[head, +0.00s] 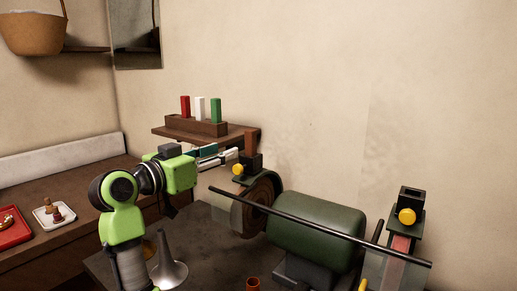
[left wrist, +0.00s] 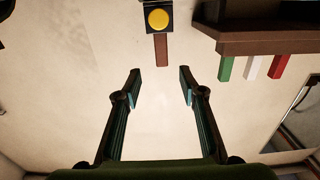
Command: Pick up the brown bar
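The brown bar (head: 251,142) stands upright in a black holder (head: 252,161) with a yellow knob (head: 238,169), beside the grinder. It also shows in the left wrist view (left wrist: 162,50), below the yellow knob in that picture, which looks upside down. My left gripper (head: 232,153) reaches toward the bar from the left. In the left wrist view the fingers (left wrist: 160,72) are open and empty. The bar's free end lies in line with the gap, near the fingertips; I cannot tell whether it is between them. My right gripper is not in view.
A wall shelf (head: 190,132) with a block of red, white and green bars is behind my left arm. A green grinder (head: 315,228) with a wheel and a long black rod (head: 330,230) lies to the right. A grey horn bell (head: 168,268) stands below my arm.

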